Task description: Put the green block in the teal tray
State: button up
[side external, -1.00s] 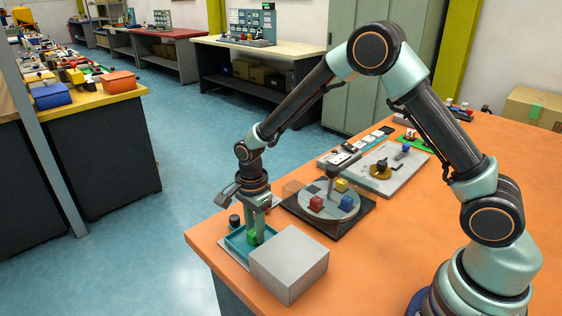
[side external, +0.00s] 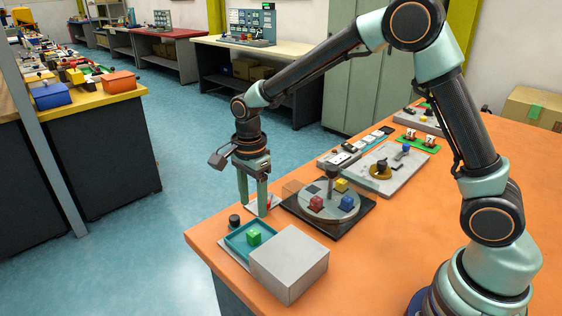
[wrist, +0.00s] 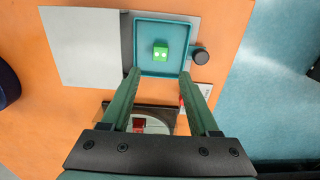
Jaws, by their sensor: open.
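The green block (side external: 254,237) rests inside the teal tray (side external: 233,243) at the near left end of the orange table. In the wrist view the green block (wrist: 160,50) lies near the middle of the teal tray (wrist: 184,24), clear of its walls. My gripper (side external: 253,210) is open and empty, above and behind the tray in the side view. In the wrist view its two fingers (wrist: 166,84) are spread apart, below the block in the picture, with nothing between them.
A grey box (side external: 290,262) stands against the tray's right side. A dark knob (side external: 235,221) is just behind the tray. A round turntable (side external: 325,203) with red, yellow and blue blocks and an upright post lies right of my gripper. A grey plate (side external: 385,170) lies farther back.

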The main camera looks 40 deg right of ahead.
jog(key=s+d+r+n+t, duration=0.1)
jog(key=s+d+r+n, duration=0.1)
jog(key=s+r+n, duration=0.3)
jog(key=s+d+r+n+t, duration=0.1)
jog(key=d+r+n, duration=0.15)
jog(key=r, duration=0.45)
jog(key=s+d+r+n+t, duration=0.2)
jog(key=s+d+n+t, duration=0.1)
jog(key=s+n, duration=0.6)
jog(key=shift+d+r+n+t, duration=0.15)
jog(key=shift+d+n+t, duration=0.15)
jog(key=shift+d+n, duration=0.45)
jog(key=shift+s, duration=0.1)
